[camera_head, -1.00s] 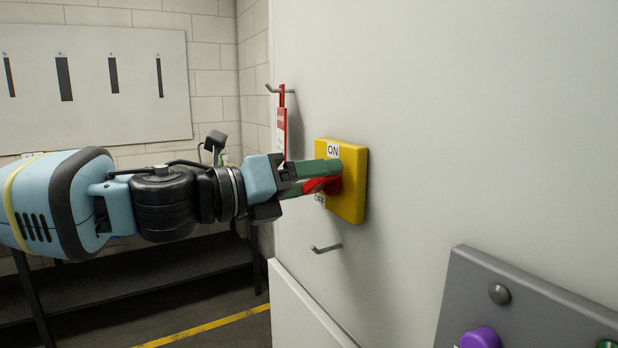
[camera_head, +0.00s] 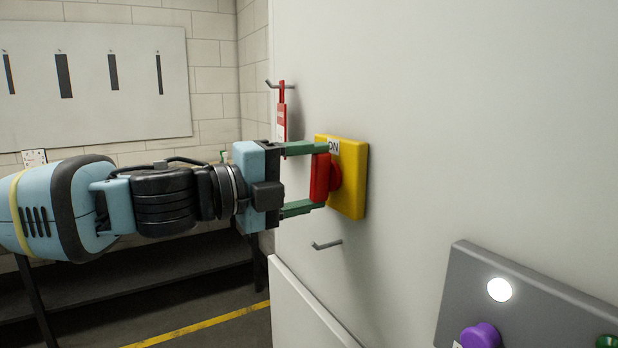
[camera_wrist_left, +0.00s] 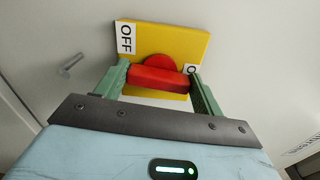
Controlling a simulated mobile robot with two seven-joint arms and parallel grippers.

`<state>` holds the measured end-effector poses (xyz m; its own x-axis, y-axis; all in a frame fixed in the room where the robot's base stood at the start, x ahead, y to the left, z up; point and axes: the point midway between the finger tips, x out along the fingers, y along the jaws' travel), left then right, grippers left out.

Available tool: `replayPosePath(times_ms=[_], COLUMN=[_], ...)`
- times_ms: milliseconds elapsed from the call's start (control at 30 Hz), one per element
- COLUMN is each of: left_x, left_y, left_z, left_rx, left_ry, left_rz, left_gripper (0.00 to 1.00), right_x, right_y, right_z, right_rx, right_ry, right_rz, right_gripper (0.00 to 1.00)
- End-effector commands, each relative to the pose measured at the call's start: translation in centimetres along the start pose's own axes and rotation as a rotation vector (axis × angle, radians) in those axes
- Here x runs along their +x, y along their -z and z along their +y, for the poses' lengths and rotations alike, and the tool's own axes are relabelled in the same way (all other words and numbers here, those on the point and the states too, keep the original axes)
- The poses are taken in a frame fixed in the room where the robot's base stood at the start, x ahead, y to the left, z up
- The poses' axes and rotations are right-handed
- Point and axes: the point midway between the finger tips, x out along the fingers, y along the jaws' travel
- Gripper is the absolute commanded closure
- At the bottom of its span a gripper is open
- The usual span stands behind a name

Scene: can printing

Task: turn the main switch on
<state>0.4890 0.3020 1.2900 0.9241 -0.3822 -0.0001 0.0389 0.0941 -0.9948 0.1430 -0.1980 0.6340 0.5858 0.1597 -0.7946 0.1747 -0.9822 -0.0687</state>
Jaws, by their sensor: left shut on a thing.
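The main switch has a yellow plate (camera_head: 352,185) on the pale cabinet wall and a red handle (camera_head: 319,180). The handle stands upright, its upper end by the ON label (camera_head: 333,147). My left gripper (camera_head: 322,176) is shut on the red handle, one green finger at its upper end and one at its lower end. In the left wrist view the red handle (camera_wrist_left: 158,78) lies between the fingers, and the OFF label (camera_wrist_left: 126,38) shows at the left; the other label is partly covered. My right gripper is not in view.
A red tag (camera_head: 282,122) hangs on a hook above left of the switch. An empty hook (camera_head: 327,245) is below it. A grey panel (camera_head: 470,275) at lower right has a lit white lamp (camera_head: 499,289) and a purple button (camera_head: 480,336).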

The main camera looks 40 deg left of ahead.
Motion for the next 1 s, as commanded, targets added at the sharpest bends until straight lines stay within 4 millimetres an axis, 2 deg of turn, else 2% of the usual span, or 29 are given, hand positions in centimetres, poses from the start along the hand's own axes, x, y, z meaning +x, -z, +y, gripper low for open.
replayPosePath(times_ms=[300, 800, 833, 1000], left_x=[0.01, 0.0, 0.0, 0.0], left_y=[0.03, 0.03, 0.03, 0.03], left_z=[0.11, 0.1, 0.1, 0.09], left_rx=[-0.103, -0.122, -0.122, -0.12], left_ry=[-0.001, -0.001, -0.001, -0.001], left_rz=[0.001, 0.001, 0.001, 0.001], left_gripper=[0.55, 0.55, 0.29, 0.1], right_x=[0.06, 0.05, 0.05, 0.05], right_y=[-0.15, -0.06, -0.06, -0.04], right_z=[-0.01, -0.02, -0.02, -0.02], right_rx=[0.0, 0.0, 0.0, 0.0], right_ry=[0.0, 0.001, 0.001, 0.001], right_rz=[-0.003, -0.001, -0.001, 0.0], right_gripper=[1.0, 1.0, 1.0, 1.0])
